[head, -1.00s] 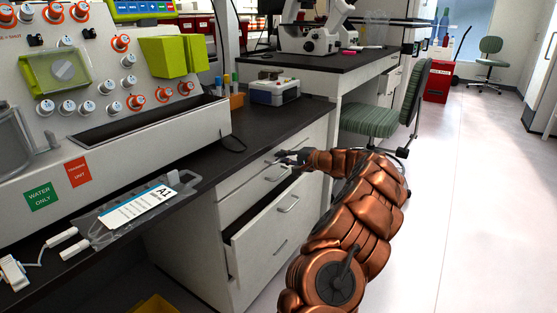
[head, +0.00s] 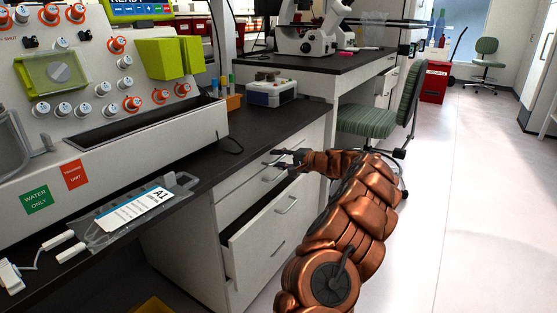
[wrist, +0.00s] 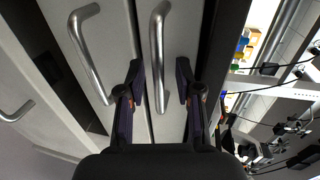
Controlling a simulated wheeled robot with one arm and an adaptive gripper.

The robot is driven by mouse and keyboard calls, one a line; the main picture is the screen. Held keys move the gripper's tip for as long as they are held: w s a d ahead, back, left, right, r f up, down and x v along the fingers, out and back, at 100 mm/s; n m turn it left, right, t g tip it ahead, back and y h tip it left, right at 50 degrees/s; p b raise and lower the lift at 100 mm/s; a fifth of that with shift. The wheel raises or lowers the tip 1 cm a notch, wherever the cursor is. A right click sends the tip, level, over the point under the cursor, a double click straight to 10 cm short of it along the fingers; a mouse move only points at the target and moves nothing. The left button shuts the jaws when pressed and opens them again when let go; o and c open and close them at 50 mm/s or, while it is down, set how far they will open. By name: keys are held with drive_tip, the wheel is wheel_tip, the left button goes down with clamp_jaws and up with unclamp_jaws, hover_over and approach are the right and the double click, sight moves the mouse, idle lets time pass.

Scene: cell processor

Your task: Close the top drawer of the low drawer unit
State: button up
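The low drawer unit (head: 190,262) stands under the dark counter. Its top drawer (head: 240,172) looks flush or nearly flush; a small gap cannot be ruled out. In the wrist view the top drawer's bar handle (wrist: 160,45) lies ahead of my gripper (wrist: 160,85), its near end between the two fingers. The fingers are apart, and contact with the handle cannot be told. In the head view my gripper (head: 281,158) is at the upper drawer fronts and hides part of them. A second handle (wrist: 84,50) lies to the left in the wrist view.
A lower drawer (head: 262,238) stands open, its dark inside showing, below my gripper. A processing machine (head: 110,150) and a labelled A1 bag (head: 133,209) are on the counter (head: 205,170). A green chair (head: 370,122) stands behind my arm. The floor at right is clear.

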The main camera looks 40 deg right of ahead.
drive_tip(key=v, duration=1.2)
idle(0.4)
